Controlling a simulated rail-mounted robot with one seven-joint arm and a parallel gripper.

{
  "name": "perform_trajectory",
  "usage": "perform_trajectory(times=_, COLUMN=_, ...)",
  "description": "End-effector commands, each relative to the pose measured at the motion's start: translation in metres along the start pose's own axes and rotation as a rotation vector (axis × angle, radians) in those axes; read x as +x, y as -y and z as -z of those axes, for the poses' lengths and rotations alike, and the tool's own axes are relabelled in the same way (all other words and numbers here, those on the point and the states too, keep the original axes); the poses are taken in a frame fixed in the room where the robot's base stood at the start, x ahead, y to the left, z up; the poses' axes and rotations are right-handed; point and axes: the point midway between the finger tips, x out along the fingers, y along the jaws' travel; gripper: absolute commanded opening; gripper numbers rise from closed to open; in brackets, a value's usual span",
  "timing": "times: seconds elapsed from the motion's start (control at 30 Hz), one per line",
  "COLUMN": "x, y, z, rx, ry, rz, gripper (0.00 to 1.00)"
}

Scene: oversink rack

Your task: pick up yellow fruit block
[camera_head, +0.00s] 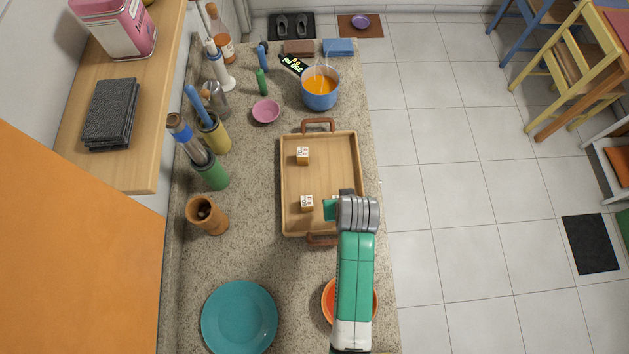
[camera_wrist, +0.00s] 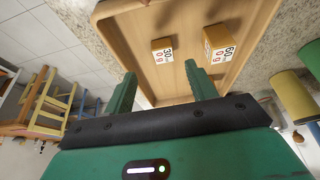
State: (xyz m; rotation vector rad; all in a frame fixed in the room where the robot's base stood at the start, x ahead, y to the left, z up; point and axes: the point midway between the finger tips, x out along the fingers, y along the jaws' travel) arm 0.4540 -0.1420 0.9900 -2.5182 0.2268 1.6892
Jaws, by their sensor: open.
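No block can be told apart as the yellow fruit block. In the head view my gripper (camera_head: 332,209) is over the tray's front right part.
The wooden tray (camera_head: 335,148) has raised walls and brown end handles. A blue pot (camera_head: 320,101) and pink bowl (camera_head: 266,111) stand beyond it. Utensil holders and a brown cup (camera_head: 200,222) are left. A teal plate (camera_head: 239,317) and orange bowl (camera_head: 327,300) are in front.

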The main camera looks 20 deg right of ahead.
Motion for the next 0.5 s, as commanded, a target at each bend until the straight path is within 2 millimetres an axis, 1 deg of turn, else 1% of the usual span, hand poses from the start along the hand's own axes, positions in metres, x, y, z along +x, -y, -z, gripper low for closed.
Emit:
perform_trajectory(times=0.13, x=0.004, y=0.000, z=0.000, rx=0.000, ry=0.001, rz=0.000, gripper=0.56)
perform_trajectory(times=0.3, x=0.024, y=0.001, z=0.001, rx=0.000, ry=0.000, rz=0.000, gripper=0.56)
perform_trajectory(times=0.43, x=0.030, y=0.002, z=0.002, rx=-0.001, ry=-0.002, rz=0.000, gripper=0.56)
perform_trajectory(times=0.5, x=0.042, y=0.005, z=0.004, rx=-0.002, ry=-0.001, rz=0.001, gripper=0.56)
